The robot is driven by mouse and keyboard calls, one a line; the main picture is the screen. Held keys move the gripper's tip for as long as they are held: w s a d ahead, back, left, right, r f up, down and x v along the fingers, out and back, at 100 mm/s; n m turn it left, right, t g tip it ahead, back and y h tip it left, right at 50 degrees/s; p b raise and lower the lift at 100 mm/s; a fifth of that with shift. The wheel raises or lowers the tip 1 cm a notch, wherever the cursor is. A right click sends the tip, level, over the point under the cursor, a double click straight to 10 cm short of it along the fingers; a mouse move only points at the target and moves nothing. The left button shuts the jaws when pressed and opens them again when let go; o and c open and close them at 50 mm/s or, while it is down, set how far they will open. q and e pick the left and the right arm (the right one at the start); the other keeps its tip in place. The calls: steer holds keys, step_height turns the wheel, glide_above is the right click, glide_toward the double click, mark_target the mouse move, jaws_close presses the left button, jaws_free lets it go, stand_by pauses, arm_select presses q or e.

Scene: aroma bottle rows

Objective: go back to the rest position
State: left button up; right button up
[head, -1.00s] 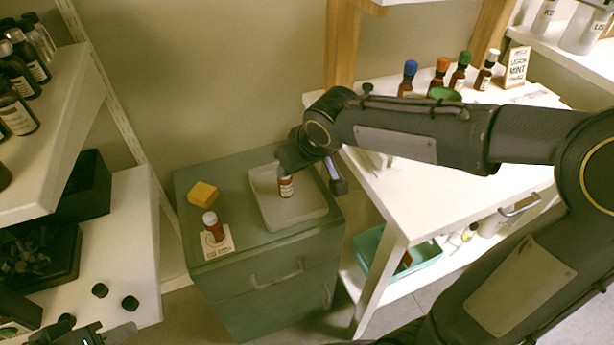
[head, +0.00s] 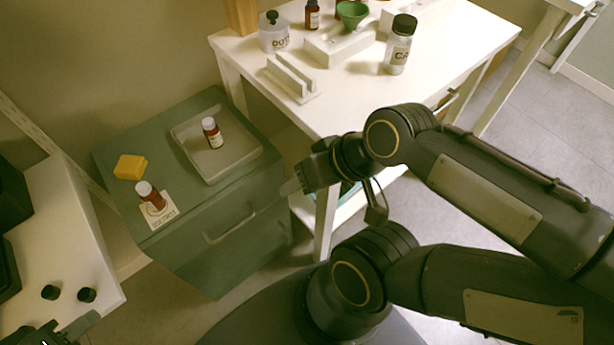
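My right gripper (head: 292,187) is at the front right edge of the green-grey cabinet (head: 235,240), apart from the bottles. Nothing shows in it, but its finger gap is not clear from this angle. A small white-capped, red-brown bottle (head: 213,137) stands in the grey tray (head: 222,172) on the cabinet. My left gripper (head: 68,333) is at the bottom left corner, partly cut off by the picture edge. Its opening cannot be made out.
A similar bottle (head: 153,201) is on a label card (head: 161,220), near a yellow block (head: 130,167). Two dark caps (head: 87,295) lie on the left white shelf. The white table (head: 350,95) holds a slotted rack (head: 291,79), jars and a green funnel (head: 352,14).

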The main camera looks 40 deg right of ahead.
step_height(320, 180, up, 20)
steer(key=p, duration=2)
steer(key=shift+r, duration=0.2)
